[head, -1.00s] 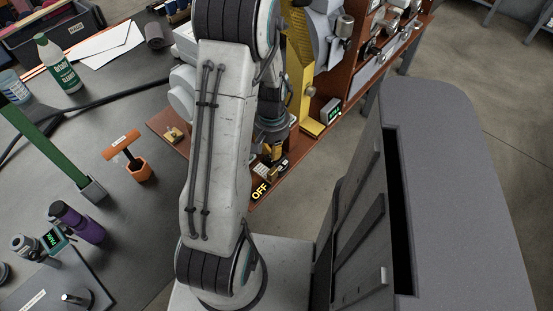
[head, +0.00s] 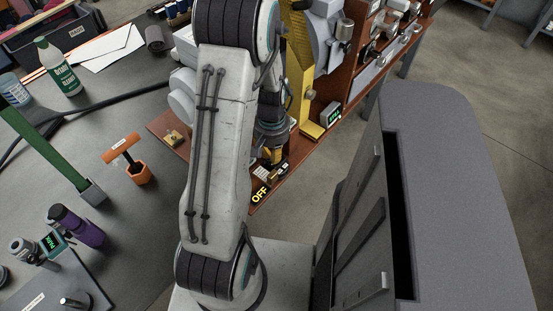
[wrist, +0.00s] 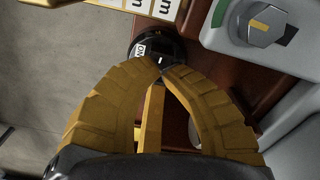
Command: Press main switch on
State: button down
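The main switch appears to be the black round fitting (wrist: 139,47) at the upper middle of the wrist view, with a small white label reading ON. My gripper (wrist: 162,70) has its yellow fingers bent inward, with tips together, right at the near edge of this fitting. Nothing shows held between them, and I cannot tell whether the tips touch it. In the head view my gripper (head: 273,157) points down over the front of the brown board, largely hidden by its own wrist. A black sign with yellow OFF letters (head: 260,194) stands beside it at the board's front corner.
A grey box with a knob (wrist: 266,25) is close on the right in the wrist view. The yellow roaster stand (head: 301,70) and a small green display (head: 331,114) are behind my gripper. An orange-handled tool (head: 123,150) stands on the dark table at left.

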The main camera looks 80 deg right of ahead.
jog(key=shift+f+b, duration=1.75)
jog(key=shift+f, duration=0.2)
dwell(1.6)
jog(key=shift+r, duration=0.15)
jog(key=shift+r+p, duration=2.65)
jog(key=shift+r, duration=0.75)
